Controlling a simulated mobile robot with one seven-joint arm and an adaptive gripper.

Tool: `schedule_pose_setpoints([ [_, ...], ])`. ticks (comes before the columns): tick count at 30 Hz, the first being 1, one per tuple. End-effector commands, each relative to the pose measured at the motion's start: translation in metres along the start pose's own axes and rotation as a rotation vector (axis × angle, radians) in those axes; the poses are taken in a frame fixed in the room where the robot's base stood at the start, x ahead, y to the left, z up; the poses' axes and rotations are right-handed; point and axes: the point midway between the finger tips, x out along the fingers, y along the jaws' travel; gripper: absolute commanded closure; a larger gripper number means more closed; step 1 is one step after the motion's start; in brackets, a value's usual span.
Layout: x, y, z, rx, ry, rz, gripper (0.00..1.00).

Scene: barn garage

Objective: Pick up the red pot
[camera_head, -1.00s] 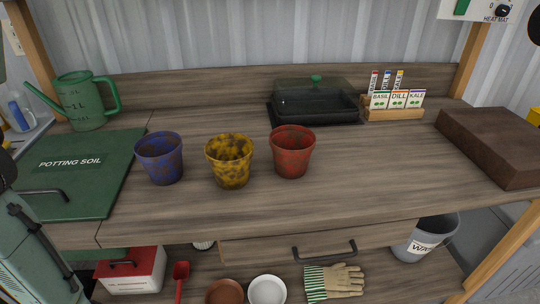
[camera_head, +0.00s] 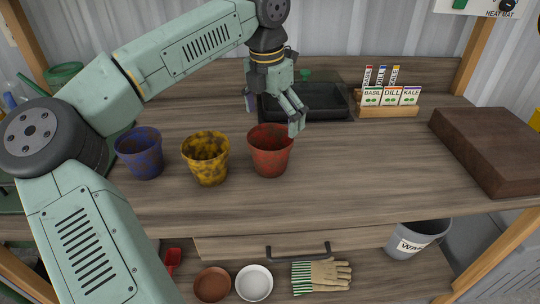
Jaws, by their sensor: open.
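The red pot (camera_head: 270,152) stands upright on the wooden bench, the rightmost of three pots in a row. The yellow pot (camera_head: 206,160) is just left of it and the blue pot (camera_head: 140,154) is further left. My gripper (camera_head: 273,116) reaches down from above, just behind and over the red pot's back rim. Its fingers are apart, one to the left and one to the right, and nothing is held. I cannot tell whether a finger touches the rim.
A black tray (camera_head: 330,104) with a clear lid stands behind the red pot. Seed packets in a wooden holder (camera_head: 388,109) are at the back right, and a brown block (camera_head: 490,147) is at the right. The bench front (camera_head: 330,196) is clear. My arm covers the left side.

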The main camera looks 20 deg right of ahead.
Motion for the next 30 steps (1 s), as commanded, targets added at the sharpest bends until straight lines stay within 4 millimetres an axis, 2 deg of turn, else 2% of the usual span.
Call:
schedule_pose_setpoints([
  [1, 0.016, -0.001, -0.001, 0.001, 0.0, -0.002, 0.0],
  [3, 0.028, -0.001, -0.001, 0.002, -0.001, -0.003, 0.0],
  [6, 0.04, -0.001, -0.001, 0.002, -0.002, -0.004, 0.0],
  [11, 0.048, 0.0, -0.002, 0.002, -0.003, -0.004, 0.0],
  [19, 0.087, 0.004, -0.011, 0.002, -0.003, -0.005, 0.0],
  [22, 0.093, 0.004, -0.011, 0.003, -0.003, -0.005, 0.0],
  [28, 0.091, 0.004, -0.01, 0.002, -0.004, -0.005, 0.0],
  [30, 0.091, 0.004, -0.01, 0.002, -0.004, -0.005, 0.04],
])
